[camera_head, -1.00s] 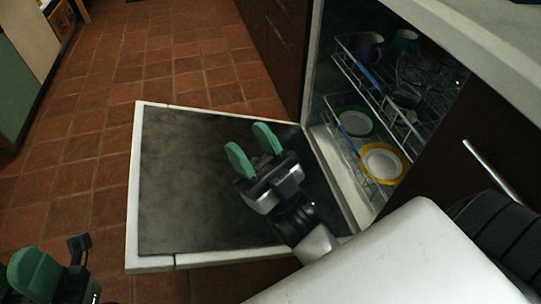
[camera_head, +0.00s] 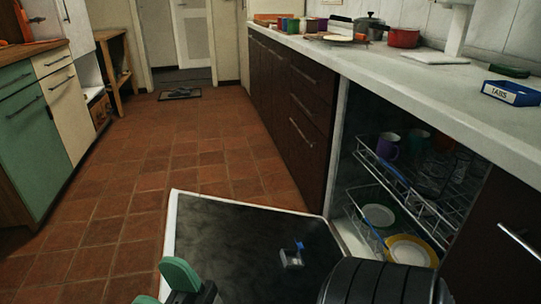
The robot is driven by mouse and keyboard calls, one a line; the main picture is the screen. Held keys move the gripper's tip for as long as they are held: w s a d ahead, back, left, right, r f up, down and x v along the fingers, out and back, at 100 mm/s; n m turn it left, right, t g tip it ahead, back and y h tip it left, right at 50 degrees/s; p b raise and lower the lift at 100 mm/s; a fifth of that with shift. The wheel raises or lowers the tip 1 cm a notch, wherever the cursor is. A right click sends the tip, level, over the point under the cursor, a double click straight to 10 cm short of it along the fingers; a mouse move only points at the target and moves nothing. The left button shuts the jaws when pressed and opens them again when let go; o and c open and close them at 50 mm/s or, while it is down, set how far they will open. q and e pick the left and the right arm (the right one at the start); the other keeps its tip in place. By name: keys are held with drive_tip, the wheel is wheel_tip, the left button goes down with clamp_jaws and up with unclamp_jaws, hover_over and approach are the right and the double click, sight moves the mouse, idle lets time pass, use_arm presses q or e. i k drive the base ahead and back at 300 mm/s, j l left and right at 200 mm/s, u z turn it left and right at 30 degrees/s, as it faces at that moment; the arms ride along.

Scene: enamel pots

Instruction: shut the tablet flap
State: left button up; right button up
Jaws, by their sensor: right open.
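The open dishwasher door (camera_head: 235,235) lies folded down, its dark inner face up with a pale rim. On it sits a small grey tablet dispenser (camera_head: 291,260) with a blue piece standing up at its far right. That blue piece looks like part of the tablet flap, which appears raised; the detail is too small to be certain. My right gripper (camera_head: 163,287) is open at the bottom edge of the view, left of the dispenser and apart from it. One green finger shows well; the other is mostly cut off. My left gripper is out of view.
The dishwasher racks (camera_head: 400,200) hold mugs and plates, including a yellow-rimmed plate (camera_head: 411,251). A blue TABS box (camera_head: 511,92) stands on the worktop (camera_head: 440,90). My black arm link covers the door's near right part. The tiled floor (camera_head: 130,190) left of the door is clear.

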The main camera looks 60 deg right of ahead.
sight(300, 245)
drive_tip(key=i+j, duration=0.9)
drive_tip(key=j, duration=0.2)
drive_tip(key=i+z, duration=0.7)
drive_tip(key=z, duration=0.2)
drive_tip(key=i+j+z, duration=0.15)
drive_tip(key=i+z, duration=0.15)
drive_tip(key=z, duration=0.15)
drive_tip(key=i+l+z, duration=0.1)
drive_tip(key=z, duration=0.35)
drive_tip(key=i+z, duration=0.2)
drive_tip(key=z, duration=0.25)
drive_tip(key=i+z, duration=0.2)
drive_tip(key=z, duration=0.25)
drive_tip(key=i+z, duration=0.15)
drive_tip(key=z, duration=0.35)
drive_tip(key=i+j+z, duration=0.1)
drive_tip(key=z, duration=0.35)
drive_tip(key=i+j+z, duration=0.1)
drive_tip(key=i+z, duration=0.15)
